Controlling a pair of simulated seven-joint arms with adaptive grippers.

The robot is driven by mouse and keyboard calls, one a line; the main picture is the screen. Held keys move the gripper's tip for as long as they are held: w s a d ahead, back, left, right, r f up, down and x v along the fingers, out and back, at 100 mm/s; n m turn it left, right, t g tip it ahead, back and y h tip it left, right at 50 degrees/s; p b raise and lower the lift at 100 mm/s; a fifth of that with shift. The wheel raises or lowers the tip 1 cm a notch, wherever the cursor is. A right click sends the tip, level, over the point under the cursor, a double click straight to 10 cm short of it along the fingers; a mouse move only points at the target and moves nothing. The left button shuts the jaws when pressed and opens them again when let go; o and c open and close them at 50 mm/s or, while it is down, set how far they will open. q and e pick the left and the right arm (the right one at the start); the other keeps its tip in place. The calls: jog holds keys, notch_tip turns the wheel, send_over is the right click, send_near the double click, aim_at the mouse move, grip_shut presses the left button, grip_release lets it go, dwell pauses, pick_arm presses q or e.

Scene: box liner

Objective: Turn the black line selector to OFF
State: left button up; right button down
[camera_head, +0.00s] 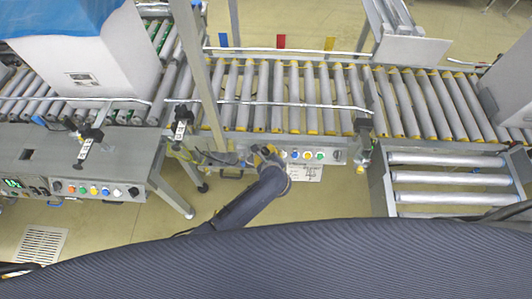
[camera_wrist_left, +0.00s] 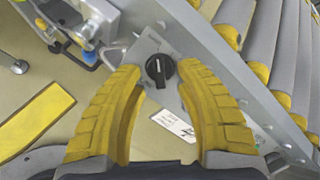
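A black selector knob (camera_wrist_left: 160,72) with a white pointer mark sits on a grey panel in the left wrist view. The mark runs roughly up and down in that picture. No OFF lettering can be read. My left gripper (camera_head: 264,153) is at the front panel (camera_head: 318,157) of the middle conveyor in the head view. In the left wrist view its yellow padded fingers are apart, one on each side of the knob, with a visible gap to it. In the head view the gripper hides the knob. My right gripper is not in view.
Coloured buttons (camera_head: 307,155) and a white label (camera_head: 306,173) are near the gripper. A rail (camera_wrist_left: 250,105) and rollers (camera_head: 300,95) lie behind the panel. Another control panel (camera_head: 95,190) stands at left. A slanting post (camera_head: 205,85) rises nearby. The floor in front is open.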

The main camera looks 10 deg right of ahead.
pick_arm(q)
jog(key=shift+w+f, duration=0.35)
jog(key=shift+w, duration=0.15)
jog(key=shift+o, duration=0.2)
grip_shut()
